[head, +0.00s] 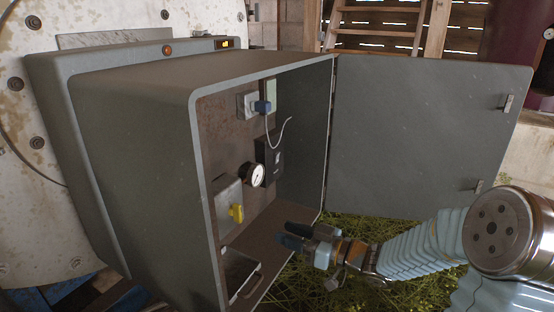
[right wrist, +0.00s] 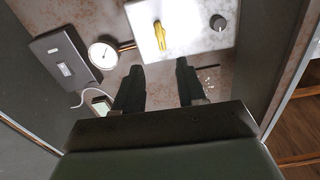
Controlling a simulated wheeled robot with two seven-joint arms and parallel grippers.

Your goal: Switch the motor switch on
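Inside the open grey cabinet (head: 140,150), a yellow handle (head: 236,212) sits on a pale plate (head: 228,193) on the back wall. The right wrist view also shows the yellow handle (right wrist: 160,36) and a dark knob (right wrist: 217,22) on the plate. A dark box (head: 270,160) with a small pale rocker (right wrist: 65,69) is beside a round gauge (head: 258,176). I see no readable label showing which is the motor switch. My right gripper (head: 287,236) is at the cabinet opening, below and right of the handle. Its fingers (right wrist: 159,78) are apart and empty. My left gripper is out of view.
The cabinet door (head: 425,135) is swung open to the right. A blue plug (head: 262,107) with a white cable is in a socket above the gauge. A tray-like part (head: 240,272) is low in the cabinet. Grass or straw covers the ground under my right arm.

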